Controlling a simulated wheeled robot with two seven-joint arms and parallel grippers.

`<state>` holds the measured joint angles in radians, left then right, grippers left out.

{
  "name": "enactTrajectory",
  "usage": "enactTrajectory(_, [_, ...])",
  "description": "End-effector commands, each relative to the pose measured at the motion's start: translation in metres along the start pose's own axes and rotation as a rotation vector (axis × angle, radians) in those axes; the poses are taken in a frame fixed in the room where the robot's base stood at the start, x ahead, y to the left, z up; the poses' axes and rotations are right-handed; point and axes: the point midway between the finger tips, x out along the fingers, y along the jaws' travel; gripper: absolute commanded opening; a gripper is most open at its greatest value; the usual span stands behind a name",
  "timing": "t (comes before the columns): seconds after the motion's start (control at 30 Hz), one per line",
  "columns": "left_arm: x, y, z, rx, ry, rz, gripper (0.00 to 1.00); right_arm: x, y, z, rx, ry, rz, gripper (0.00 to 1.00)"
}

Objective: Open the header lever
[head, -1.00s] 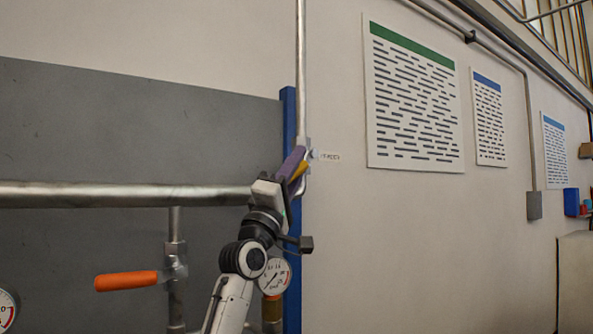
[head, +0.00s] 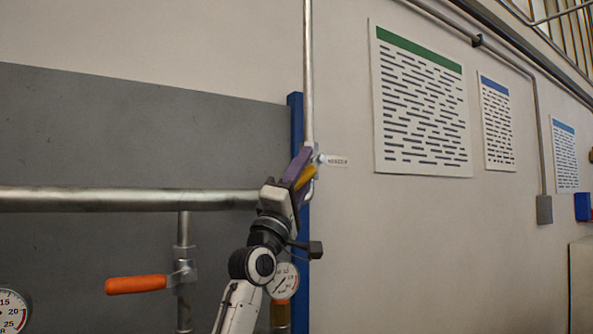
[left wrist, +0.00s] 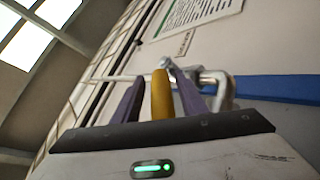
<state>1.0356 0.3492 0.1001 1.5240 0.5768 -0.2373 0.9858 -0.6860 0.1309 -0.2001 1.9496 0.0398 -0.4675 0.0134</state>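The header lever, with a yellow handle (head: 306,177), sits at the pipe junction beside a small white tag (head: 337,161) that seems to read HEADER. My left gripper (head: 299,165), with purple fingers, reaches up to it and partly covers it in the head view. In the left wrist view the yellow handle (left wrist: 161,97) stands between the two fingers of the left gripper (left wrist: 158,98). A gap shows between handle and fingers, so the gripper is open around the handle. My right gripper is not in view.
A thick horizontal pipe (head: 110,200) meets a vertical pipe (head: 308,80) near a blue post (head: 296,115). An orange lever (head: 137,284) is lower left. Gauges (head: 284,280) and (head: 12,308) show below.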

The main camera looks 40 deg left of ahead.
Motion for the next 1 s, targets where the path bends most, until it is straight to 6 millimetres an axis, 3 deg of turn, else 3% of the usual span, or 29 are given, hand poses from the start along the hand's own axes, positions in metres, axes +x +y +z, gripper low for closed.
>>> enactTrajectory(0.2, [-0.031, -0.002, 0.001, -0.001, 0.001, 0.003, 0.39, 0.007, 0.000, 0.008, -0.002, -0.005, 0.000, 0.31])
enactTrajectory(0.63, [-0.094, 0.064, -0.018, 0.000, 0.002, 0.006, 0.39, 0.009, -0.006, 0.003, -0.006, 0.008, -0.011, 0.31])
enactTrajectory(1.0, [-0.113, 0.083, -0.024, 0.000, 0.001, 0.002, 0.39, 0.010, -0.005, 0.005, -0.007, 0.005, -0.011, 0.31])
